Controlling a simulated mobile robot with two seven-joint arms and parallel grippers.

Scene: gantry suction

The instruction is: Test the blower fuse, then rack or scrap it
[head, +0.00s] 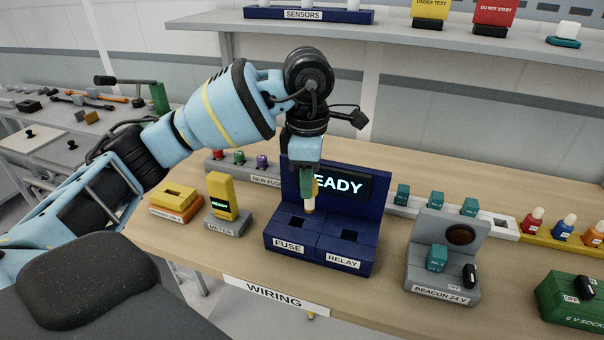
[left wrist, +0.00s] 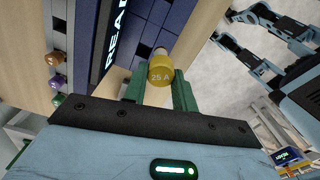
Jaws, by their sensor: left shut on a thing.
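My left gripper (head: 309,181) is shut on the blower fuse (left wrist: 160,70), a yellow-capped fuse marked 25 A in the left wrist view. In the head view the fuse hangs upright, pale end down, just above the FUSE side of the navy tester (head: 319,258). I cannot tell whether its tip touches the socket. The FUSE socket and RELAY socket (head: 349,236) look empty. The tester display (head: 343,186) shows "EADY", its first letter hidden by my gripper. Light blue and black parts of my right arm appear at upper right in the left wrist view; its jaws are unclear.
A yellow meter (head: 222,197) and a yellow-orange block (head: 176,199) stand left of the tester. The new-fuse rack (head: 220,165) is behind. The grey beacon unit (head: 445,268) stands right, before a rail of teal relays (head: 436,196). A green socket box (head: 572,300) is at far right.

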